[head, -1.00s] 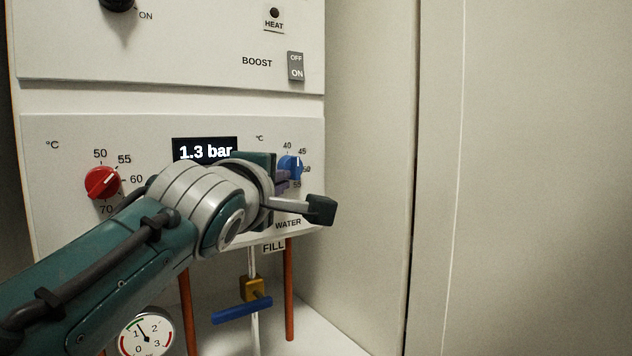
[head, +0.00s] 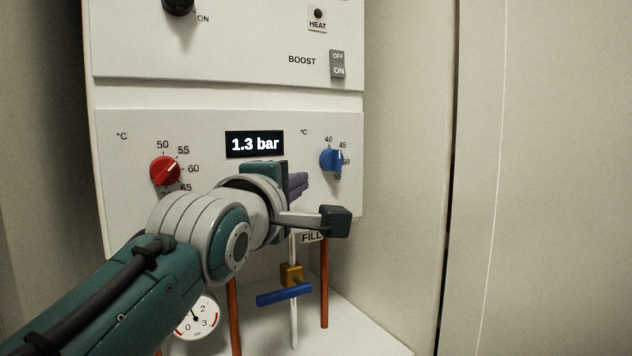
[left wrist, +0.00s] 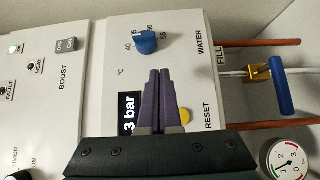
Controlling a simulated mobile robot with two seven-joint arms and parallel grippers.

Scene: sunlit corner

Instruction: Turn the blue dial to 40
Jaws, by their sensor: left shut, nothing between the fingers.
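The blue dial (head: 331,160) is on the right of the lower white panel, with 40, 45, 50 and 55 marked around it. It also shows in the left wrist view (left wrist: 146,42). Its exact setting is too small to read surely; it looks to be between 40 and 50. My left gripper (head: 299,185) has purple fingers, shut and empty, below and left of the dial in the head view. In the left wrist view the closed fingertips (left wrist: 159,74) are apart from the dial, over the panel between the display and a yellow button. My right gripper is not in view.
The display (head: 255,144) reads 1.3 bar. A red dial (head: 165,170) sits to the left. The BOOST switch (head: 338,64) is above. Below are copper pipes, a blue valve handle (head: 284,294) and a round gauge (head: 198,318). A wall stands close on the right.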

